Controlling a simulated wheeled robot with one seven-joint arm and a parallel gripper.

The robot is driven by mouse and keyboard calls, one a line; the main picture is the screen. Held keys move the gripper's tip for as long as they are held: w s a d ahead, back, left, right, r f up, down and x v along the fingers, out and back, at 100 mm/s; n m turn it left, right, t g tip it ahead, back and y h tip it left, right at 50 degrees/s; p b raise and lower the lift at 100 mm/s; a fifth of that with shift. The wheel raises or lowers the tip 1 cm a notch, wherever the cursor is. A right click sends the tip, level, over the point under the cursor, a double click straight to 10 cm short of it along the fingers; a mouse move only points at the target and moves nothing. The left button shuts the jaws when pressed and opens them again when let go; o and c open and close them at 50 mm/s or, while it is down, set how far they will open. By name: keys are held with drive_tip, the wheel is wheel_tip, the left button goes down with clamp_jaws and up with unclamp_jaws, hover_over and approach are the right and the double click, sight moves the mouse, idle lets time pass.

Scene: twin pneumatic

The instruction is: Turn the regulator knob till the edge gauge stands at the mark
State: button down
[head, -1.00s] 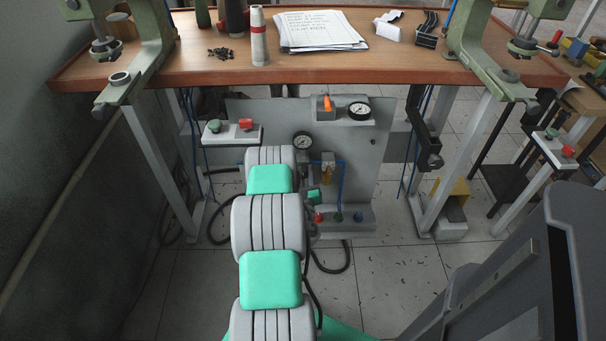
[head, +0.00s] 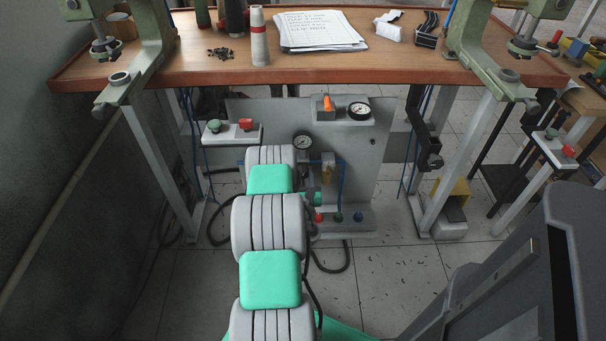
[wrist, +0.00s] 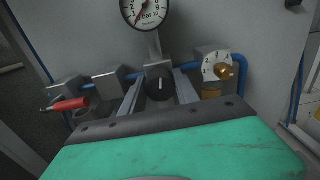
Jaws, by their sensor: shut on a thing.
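The black regulator knob (wrist: 160,86) with a white line shows in the wrist view, below a round bar gauge (wrist: 145,12). My gripper (wrist: 158,90) is shut on the knob, one finger on each side, and the white line stands about upright. The edge gauge (head: 359,110) sits on a grey plate just under the table's front edge in the head view. Its needle and mark are too small to read there. The panel gauge (head: 303,142) shows lower down; my arm hides the knob in the head view.
A red-handled valve (wrist: 66,104) is left of the knob, and a white dial (wrist: 217,66) with a brass knob is at right. An orange lever (head: 327,103) stands beside the edge gauge. The wooden table (head: 300,76) overhangs the panel.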

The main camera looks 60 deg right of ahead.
drive_tip(key=m, duration=0.3)
drive_tip(key=shift+m, duration=0.4)
drive_tip(key=m, duration=0.3)
drive_tip(key=shift+s+m, duration=0.1)
drive_tip(key=shift+m, duration=0.2)
drive_tip(key=m+p, duration=0.1)
drive_tip(key=m, duration=0.5)
drive_tip(key=shift+d, duration=0.1)
drive_tip(key=m+p, duration=0.1)
drive_tip(key=m, duration=0.6)
drive_tip(key=shift+m, duration=0.3)
drive_tip(key=m, duration=0.5)
drive_tip(key=shift+f+m+p, duration=0.1)
drive_tip(key=shift+m+p, duration=0.3)
drive_tip(key=c, duration=0.9)
unclamp_jaws()
